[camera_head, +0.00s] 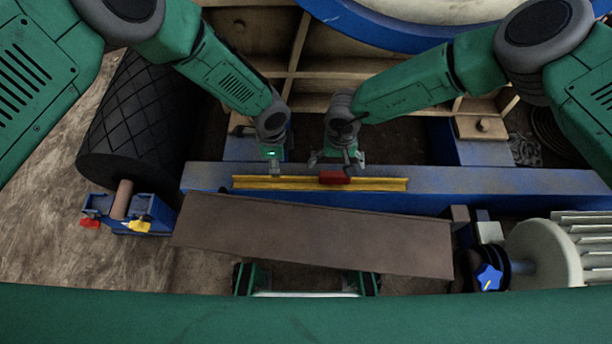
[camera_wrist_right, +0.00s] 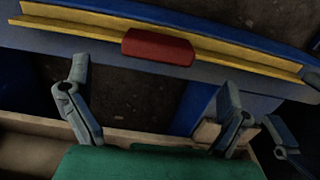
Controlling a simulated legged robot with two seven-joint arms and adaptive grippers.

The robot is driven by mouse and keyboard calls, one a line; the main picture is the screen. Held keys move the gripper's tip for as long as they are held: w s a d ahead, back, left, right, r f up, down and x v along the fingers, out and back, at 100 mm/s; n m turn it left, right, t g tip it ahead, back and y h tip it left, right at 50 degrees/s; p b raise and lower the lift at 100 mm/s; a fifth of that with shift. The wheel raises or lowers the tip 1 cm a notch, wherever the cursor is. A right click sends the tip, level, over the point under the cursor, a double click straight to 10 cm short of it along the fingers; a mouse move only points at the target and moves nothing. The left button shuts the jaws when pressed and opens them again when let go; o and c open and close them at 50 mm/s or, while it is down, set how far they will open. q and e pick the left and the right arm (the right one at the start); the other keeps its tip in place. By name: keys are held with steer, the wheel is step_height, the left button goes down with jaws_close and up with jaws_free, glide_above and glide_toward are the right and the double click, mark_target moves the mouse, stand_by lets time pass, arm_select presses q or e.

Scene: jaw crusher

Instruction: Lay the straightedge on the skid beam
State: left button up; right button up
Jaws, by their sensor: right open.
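The yellow straightedge (camera_head: 380,184) with a red grip block (camera_head: 333,178) lies lengthwise along the blue skid beam (camera_head: 450,181). It also shows across the top of the right wrist view (camera_wrist_right: 225,50), with the red block (camera_wrist_right: 158,47) near its middle. My right gripper (camera_head: 337,162) is open and empty, just behind the red block. Its spread fingers show in the right wrist view (camera_wrist_right: 154,78), with a gap to the block. My left gripper (camera_head: 273,171) is at the back edge of the straightedge, left of the block; its jaws are seen edge-on, and contact is unclear.
A brown plate (camera_head: 320,236) lies in front of the beam. A black patterned roller (camera_head: 140,120) and a blue bracket (camera_head: 155,216) are at the left. A pale pulley (camera_head: 543,252) is at the right. A ribbed tan casting (camera_head: 330,75) stands behind the beam.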

step_height(320, 180, up, 6)
steer(key=shift+r, duration=0.2)
stand_by(0.5)
